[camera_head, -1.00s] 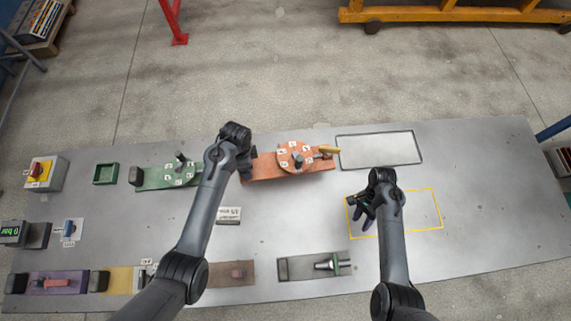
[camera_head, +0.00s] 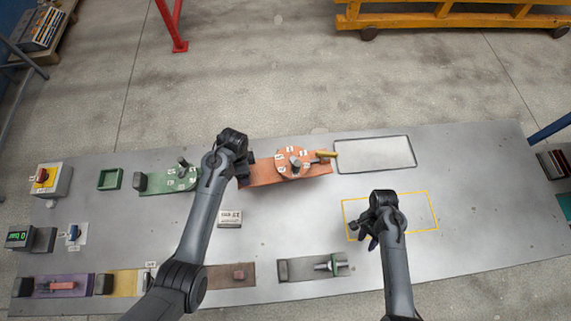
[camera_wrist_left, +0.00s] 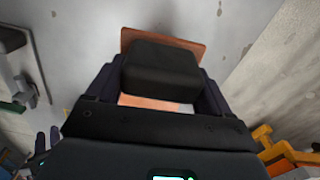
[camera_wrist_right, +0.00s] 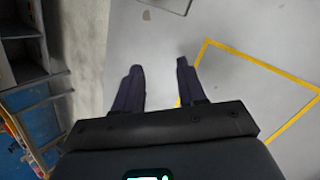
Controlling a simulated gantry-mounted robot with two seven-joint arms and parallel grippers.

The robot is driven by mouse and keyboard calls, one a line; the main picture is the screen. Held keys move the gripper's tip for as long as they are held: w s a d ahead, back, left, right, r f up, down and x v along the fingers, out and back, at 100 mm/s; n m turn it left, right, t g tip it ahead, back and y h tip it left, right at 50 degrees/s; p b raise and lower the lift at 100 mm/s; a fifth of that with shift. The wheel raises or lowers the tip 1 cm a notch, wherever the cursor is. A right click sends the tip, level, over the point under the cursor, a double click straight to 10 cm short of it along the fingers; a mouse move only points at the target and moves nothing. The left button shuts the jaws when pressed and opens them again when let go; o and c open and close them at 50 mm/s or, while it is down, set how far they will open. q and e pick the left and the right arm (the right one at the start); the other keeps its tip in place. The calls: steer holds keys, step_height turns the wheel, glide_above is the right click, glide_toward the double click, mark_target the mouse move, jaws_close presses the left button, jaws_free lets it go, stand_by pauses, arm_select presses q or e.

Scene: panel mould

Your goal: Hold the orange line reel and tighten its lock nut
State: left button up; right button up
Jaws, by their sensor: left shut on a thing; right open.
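The orange line reel (camera_head: 286,155) is a round disc with white labels on an orange base plate (camera_head: 262,174) at the back middle of the table. A grey knob, apparently the lock nut (camera_head: 295,164), stands at its centre, and a yellow-tipped handle (camera_head: 326,154) points right. My left gripper (camera_head: 243,172) is shut on the dark block at the plate's left end. The left wrist view shows this black block (camera_wrist_left: 160,68) between the fingers. My right gripper (camera_head: 364,236) is open and empty near the yellow outline; its spread fingers show in the right wrist view (camera_wrist_right: 159,66).
A green reel unit (camera_head: 165,182) stands left of the orange one. A black-outlined rectangle (camera_head: 375,140) is at the back right, a yellow outline (camera_head: 428,193) in front. A grey fitting plate (camera_head: 300,270) lies at the front. The table's right part is clear.

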steer(key=shift+o, duration=0.4)
steer(key=o, duration=0.5)
steer(key=shift+w, duration=0.1)
steer(key=o, duration=0.4)
steer(key=w+a+r+n+t, duration=0.1)
steer(key=w+a+r, duration=0.1)
steer(key=w, duration=0.2)
steer(key=w+a+r+n, duration=0.1)
steer(key=w+r+n, duration=0.1)
steer(key=w, duration=0.3)
steer(key=w+a+r+n+t, duration=0.1)
steer(key=w+a+r, duration=0.1)
steer(key=w+r, duration=0.2)
steer(key=shift+w+a+r+t, duration=0.2)
steer(key=shift+w+a+t, duration=0.15)
steer(key=shift+w, duration=0.15)
steer(key=n+t, duration=0.3)
steer(key=n, duration=0.4)
glide_toward(327, 153)
step_height(327, 153, down, 9)
steer(key=shift+a+f, duration=0.15)
